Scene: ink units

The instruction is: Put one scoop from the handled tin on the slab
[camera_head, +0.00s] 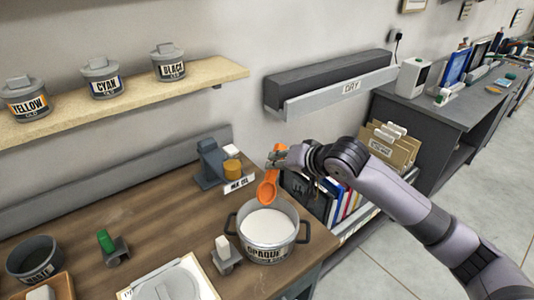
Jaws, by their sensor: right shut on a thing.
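The handled tin (268,252) is a grey pot labelled OPAQUE with two side handles, full of white powder, at the table's right front. My right gripper (279,156) is shut on an orange scoop (267,189) and holds it above the tin's far rim, with the bowl hanging down. Whether the scoop bears any powder I cannot tell. A pale slab (205,289), partly cut off at the bottom edge, lies left of the tin with a round grey-white thing on it. My left gripper is out of view.
A grey stand with a yellow-orange jar (232,167) is behind the tin. A white-topped block (223,250) stands between tin and slab. A green-topped block (107,242) and the WASTE pot (35,258) are left. The table's middle is clear.

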